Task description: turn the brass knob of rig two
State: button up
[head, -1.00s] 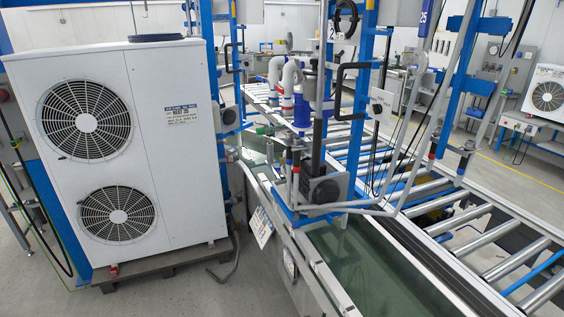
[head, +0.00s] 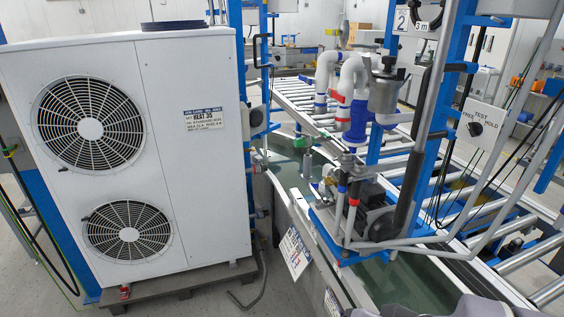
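Rig two, a pump stand with a "2" sign (head: 402,18), stands right of centre in the head view. It has a blue post, white pipes with blue and red fittings (head: 354,75), and a dark pump motor (head: 374,212) on a blue base. A small brass-coloured part (head: 329,176) shows at the pump's left side, low on the pipework; it is too small to tell its shape or setting. A grey rounded shape at the bottom right edge may be part of my arm. My gripper is not in view.
A big white heat pump unit (head: 130,150) with two fans stands on a pallet at the left. A switch box (head: 478,124) marked FREE, TEST and HOLD hangs at the right. A roller conveyor (head: 300,108) runs behind the rig.

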aim_at(329, 181)
jog(key=i+j+u, duration=0.25)
jog(key=i, duration=0.45)
jog(key=i+u, duration=0.25)
jog(key=i, duration=0.5)
